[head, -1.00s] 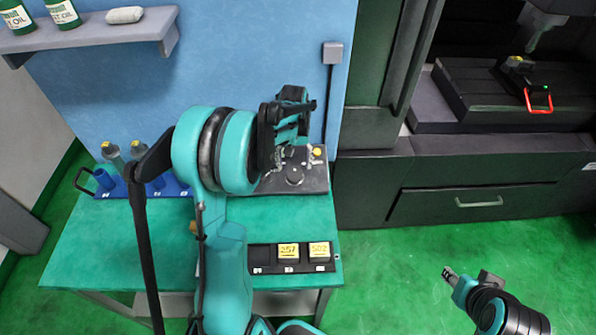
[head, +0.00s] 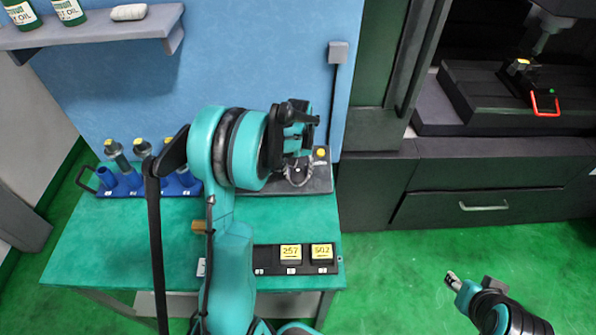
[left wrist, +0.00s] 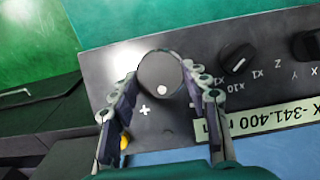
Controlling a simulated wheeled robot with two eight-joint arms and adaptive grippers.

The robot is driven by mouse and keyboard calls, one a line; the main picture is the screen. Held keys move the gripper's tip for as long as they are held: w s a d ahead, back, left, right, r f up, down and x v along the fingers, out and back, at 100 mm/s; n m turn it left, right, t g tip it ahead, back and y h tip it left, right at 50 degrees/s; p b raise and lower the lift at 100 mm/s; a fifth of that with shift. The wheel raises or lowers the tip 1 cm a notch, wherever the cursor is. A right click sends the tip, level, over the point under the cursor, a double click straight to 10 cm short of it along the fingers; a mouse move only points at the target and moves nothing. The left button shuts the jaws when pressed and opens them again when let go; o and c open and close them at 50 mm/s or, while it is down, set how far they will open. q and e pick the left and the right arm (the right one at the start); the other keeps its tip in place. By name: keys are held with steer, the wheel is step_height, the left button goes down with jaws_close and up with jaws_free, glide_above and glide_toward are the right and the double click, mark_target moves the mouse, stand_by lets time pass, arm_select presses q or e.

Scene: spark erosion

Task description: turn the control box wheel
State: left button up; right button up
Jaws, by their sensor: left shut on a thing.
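The control box (head: 318,182) is a dark box at the back right of the green table, partly hidden behind my left arm in the head view. In the left wrist view its panel (left wrist: 195,55) shows a round grey wheel (left wrist: 158,72) with a white dot, a plus mark below it, and a label strip with a number. My left gripper (left wrist: 160,88) is shut on the wheel, one finger on each side. In the head view the left gripper (head: 298,165) is over the box, its fingertips hard to see. My right gripper (head: 453,281) is empty over the floor; its fingers look apart.
A black selector knob (left wrist: 238,58) sits beside the wheel. A shelf (head: 90,30) hangs at upper left. Green floor is clear at right.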

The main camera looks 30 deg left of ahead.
arm_select(q)
steer(key=shift+n, duration=0.3)
steer(key=n, duration=0.2)
steer(key=n+t+h+b, duration=0.1)
steer(key=n, duration=0.1)
steer(key=shift+s+a+f, duration=0.1)
steer(key=shift+s+a, duration=0.1)
steer(key=n, duration=0.1)
steer(key=n+t+b, duration=0.1)
steer(key=n, duration=0.1)
steer(key=n+t+h, duration=0.1)
steer(key=n, duration=0.1)
steer(key=shift+s+b, duration=0.25)
steer(key=shift+b, duration=0.05)
steer(key=n+t, duration=0.1)
steer(key=n, duration=0.2)
steer(key=n+t+b, duration=0.1)
steer(key=n, duration=0.1)
steer(key=shift+s+f+n, duration=0.15)
steer(key=shift+s+n, duration=0.05)
steer(key=shift+n, duration=0.2)
steer(key=n+t+b, duration=0.1)
steer(key=n, duration=0.1)
steer(key=n+t+y+b, duration=0.1)
steer(key=n, duration=0.2)
steer(key=shift+s+d, duration=0.1)
steer(key=shift+d, duration=0.05)
steer(key=shift+n, duration=0.3)
steer(key=o, duration=1.2)
steer(key=shift+c, duration=0.2)
